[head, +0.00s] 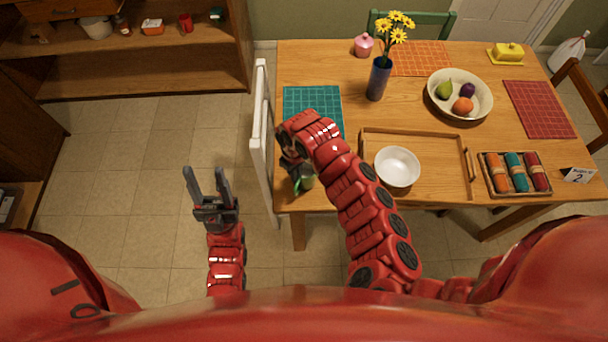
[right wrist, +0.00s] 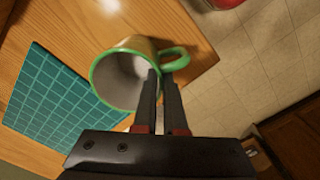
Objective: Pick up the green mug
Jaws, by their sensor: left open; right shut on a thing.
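The green mug (right wrist: 118,80) has a green rim and green handle, a yellowish-brown outer side and a pale inside. It is near the table's left front corner; in the head view only a small green part (head: 308,183) shows beside my right gripper (head: 298,178), the rest hidden by my arm. In the right wrist view my right gripper (right wrist: 160,76) is shut on the mug's rim near the handle, one finger seeming inside it. I cannot tell whether the mug touches the table. My left gripper (head: 208,172) is open and empty over the floor, left of the table.
A teal placemat (head: 312,100) lies behind the mug. A wooden tray (head: 440,193) with a white bowl (head: 397,167) is to its right. A blue vase (head: 378,80) with yellow flowers stands farther back. A white chair (head: 261,135) stands at the table's left edge.

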